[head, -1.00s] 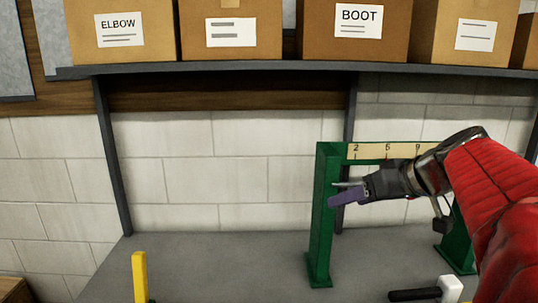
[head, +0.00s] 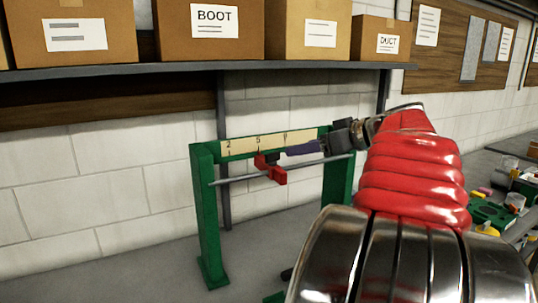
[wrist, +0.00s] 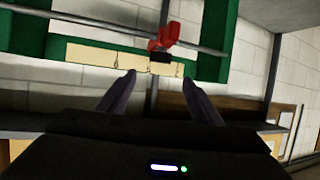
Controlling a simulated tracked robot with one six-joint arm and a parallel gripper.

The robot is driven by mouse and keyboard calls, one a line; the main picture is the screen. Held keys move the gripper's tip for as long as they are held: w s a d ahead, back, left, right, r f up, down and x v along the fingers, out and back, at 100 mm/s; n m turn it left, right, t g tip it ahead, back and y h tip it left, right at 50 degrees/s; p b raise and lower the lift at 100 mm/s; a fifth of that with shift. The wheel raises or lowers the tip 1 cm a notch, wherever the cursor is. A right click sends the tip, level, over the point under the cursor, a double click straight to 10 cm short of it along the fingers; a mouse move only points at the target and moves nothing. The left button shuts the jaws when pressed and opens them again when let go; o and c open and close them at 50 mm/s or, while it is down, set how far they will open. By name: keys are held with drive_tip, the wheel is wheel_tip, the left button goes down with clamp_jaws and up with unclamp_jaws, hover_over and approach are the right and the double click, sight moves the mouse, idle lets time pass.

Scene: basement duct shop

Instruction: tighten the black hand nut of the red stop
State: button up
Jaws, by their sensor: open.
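The red stop (head: 276,175) sits on a thin grey rod (head: 232,180) that runs across a green frame (head: 206,220). In the wrist view the red stop (wrist: 165,36) is ahead, with its black hand nut (wrist: 160,57) on the side facing my gripper. In the head view the black nut (head: 272,158) shows only as a small dark patch. My gripper (head: 288,150) is just right of the stop. In the wrist view its two purple fingers (wrist: 160,80) are spread, with the nut beyond the gap and nothing between them.
A pale scale strip (head: 240,146) with numbers runs along the frame's top bar. A shelf (head: 180,76) with cardboard boxes hangs above and behind. The grey bench (head: 150,270) is clear at the front left. A green tray of parts (head: 490,212) lies at the far right.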

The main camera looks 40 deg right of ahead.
sight(274, 153)
drive_tip(key=shift+w, duration=0.1)
drive_tip(key=x, duration=1.3)
drive_tip(key=shift+w+a+f, duration=0.1)
drive_tip(key=shift+w+f, duration=0.15)
drive_tip(key=shift+w, duration=0.05)
drive_tip(key=c, duration=1.1)
